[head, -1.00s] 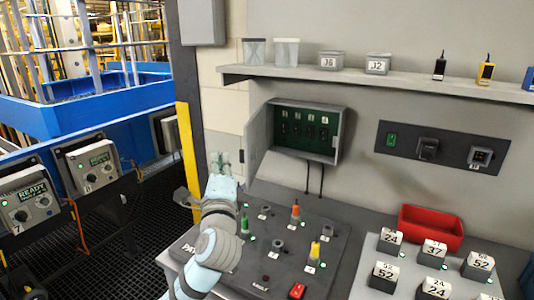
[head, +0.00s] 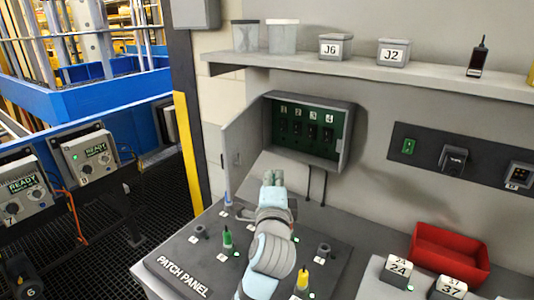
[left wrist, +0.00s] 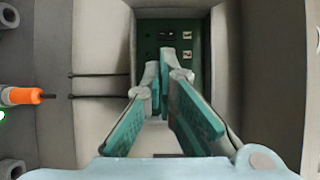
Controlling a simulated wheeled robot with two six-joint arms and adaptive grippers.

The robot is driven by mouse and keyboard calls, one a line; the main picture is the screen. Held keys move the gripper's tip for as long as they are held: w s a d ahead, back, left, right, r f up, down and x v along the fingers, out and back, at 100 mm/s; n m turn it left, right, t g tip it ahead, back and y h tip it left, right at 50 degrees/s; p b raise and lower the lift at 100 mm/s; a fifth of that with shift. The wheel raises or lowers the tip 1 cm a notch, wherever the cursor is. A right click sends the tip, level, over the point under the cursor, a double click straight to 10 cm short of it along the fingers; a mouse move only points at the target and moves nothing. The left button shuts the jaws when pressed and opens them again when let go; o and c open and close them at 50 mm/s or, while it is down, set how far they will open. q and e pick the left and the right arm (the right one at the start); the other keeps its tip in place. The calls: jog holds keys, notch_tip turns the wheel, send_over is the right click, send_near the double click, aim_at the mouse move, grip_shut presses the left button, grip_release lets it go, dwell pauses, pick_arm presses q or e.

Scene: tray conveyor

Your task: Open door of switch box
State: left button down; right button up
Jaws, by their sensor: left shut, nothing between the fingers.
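The grey switch box (head: 348,137) hangs on the wall, its green inside with several dark switches in plain sight. Its grey door (head: 240,148) stands open, swung out to the left of the box. My left gripper (head: 268,180) is in front of and below the box's lower left corner, to the right of the door's lower part. It appears apart from door and box. In the left wrist view, the fingers (left wrist: 160,68) are shut with nothing between them, and the box's green inside (left wrist: 147,28) lies beyond them. My right gripper is not in view.
Below the box is the patch panel (head: 185,262) with upright coloured plugs, including a green one (head: 227,238) and a yellow one (head: 302,278). A shelf (head: 300,65) with containers runs above. A red bin (head: 448,252) stands at right. Two dark cables hang under the box.

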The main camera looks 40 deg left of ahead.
aim_at(239, 142)
pick_arm(q)
jog(key=w+a, duration=0.4)
jog(key=a, duration=0.6)
jog(key=shift+r, duration=0.35)
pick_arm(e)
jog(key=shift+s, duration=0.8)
pick_arm(q)
jog(key=shift+w, duration=0.25)
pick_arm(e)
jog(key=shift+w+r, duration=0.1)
